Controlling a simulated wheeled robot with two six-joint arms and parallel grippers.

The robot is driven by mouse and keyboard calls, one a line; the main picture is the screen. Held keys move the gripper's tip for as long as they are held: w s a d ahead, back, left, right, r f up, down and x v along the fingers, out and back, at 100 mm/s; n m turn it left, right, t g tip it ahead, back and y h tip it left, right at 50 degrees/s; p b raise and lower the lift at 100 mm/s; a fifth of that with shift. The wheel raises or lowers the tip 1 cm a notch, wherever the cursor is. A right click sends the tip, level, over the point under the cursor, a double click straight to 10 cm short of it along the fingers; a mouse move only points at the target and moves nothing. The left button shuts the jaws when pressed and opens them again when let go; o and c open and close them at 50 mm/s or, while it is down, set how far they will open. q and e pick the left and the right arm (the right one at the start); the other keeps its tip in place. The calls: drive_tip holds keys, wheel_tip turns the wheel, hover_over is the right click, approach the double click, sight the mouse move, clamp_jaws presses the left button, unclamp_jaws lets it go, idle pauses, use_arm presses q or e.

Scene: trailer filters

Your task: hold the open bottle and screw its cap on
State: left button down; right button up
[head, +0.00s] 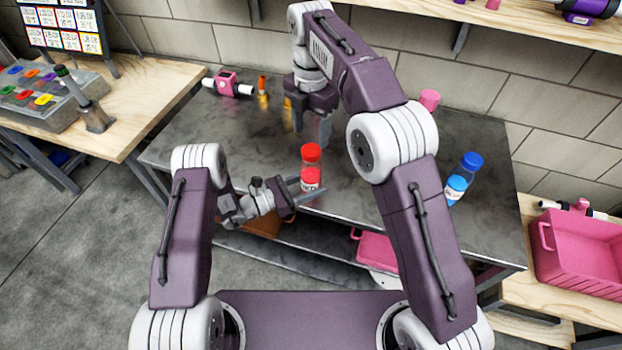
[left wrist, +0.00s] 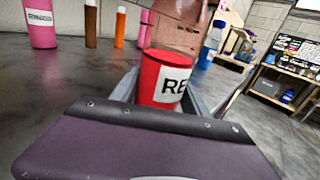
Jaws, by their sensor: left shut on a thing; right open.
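The red-labelled bottle (head: 311,178) stands upright near the front edge of the metal bench. A red cap (head: 311,152) shows at its top; I cannot tell whether it is seated. My left gripper (head: 307,192) is shut on the lower part of the bottle. My right gripper (head: 312,126) points down, open and empty, just above and behind the red cap.
A blue-capped bottle (head: 456,186) stands to the right on the bench, and a pink one (head: 429,99) is partly hidden behind my right arm. Orange items (head: 263,90) and a pink-and-white device (head: 228,84) stand at the back left. A pink crate (head: 580,248) is at the far right.

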sight(311, 150)
wheel_tip(311, 150, down, 6)
idle(0.4)
drive_tip(key=shift+c, duration=0.3)
